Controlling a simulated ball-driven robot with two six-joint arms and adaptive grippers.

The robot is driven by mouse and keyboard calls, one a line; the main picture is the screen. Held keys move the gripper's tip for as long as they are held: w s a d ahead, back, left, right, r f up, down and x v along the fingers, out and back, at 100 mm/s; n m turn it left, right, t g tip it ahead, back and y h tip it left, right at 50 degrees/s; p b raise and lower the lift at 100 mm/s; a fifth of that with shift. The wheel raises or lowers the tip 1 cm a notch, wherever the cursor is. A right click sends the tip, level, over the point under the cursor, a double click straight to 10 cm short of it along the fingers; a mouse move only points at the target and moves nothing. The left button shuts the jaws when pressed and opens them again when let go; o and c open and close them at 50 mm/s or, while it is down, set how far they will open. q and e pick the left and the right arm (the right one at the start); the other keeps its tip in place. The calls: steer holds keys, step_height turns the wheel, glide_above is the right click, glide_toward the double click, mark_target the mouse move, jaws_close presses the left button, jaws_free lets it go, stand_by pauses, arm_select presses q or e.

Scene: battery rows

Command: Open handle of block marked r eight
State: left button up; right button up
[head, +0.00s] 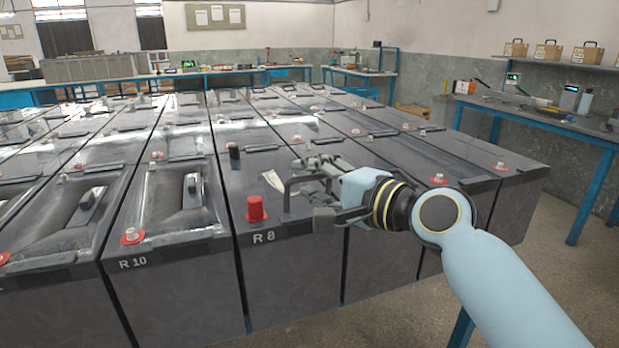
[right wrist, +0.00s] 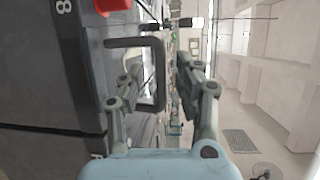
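The block marked R 8 (head: 285,285) stands in the front row, with a red terminal post (head: 256,208) at its front left corner. Its dark handle (head: 287,195) stands up from the top as a squared loop; the right wrist view also shows this handle (right wrist: 158,80). My right gripper (head: 312,190) is at the handle, with its fingers spread. In the right wrist view, one finger overlaps the loop's opening and the other is outside its bar, with a gap beside the bar. Contact cannot be told. My left gripper is out of view.
Block R 10 (head: 120,290) stands just left, its handle (head: 191,197) lying low on the lid. A black post (head: 234,158) rises behind the red one. More blocks fill the rows behind. A blue workbench (head: 560,118) is at the right; open floor lies in front.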

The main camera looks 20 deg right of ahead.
steer(key=shift+w+a, duration=0.2)
steer(key=shift+w, duration=0.15)
steer(key=shift+c, duration=0.6)
jaws_close()
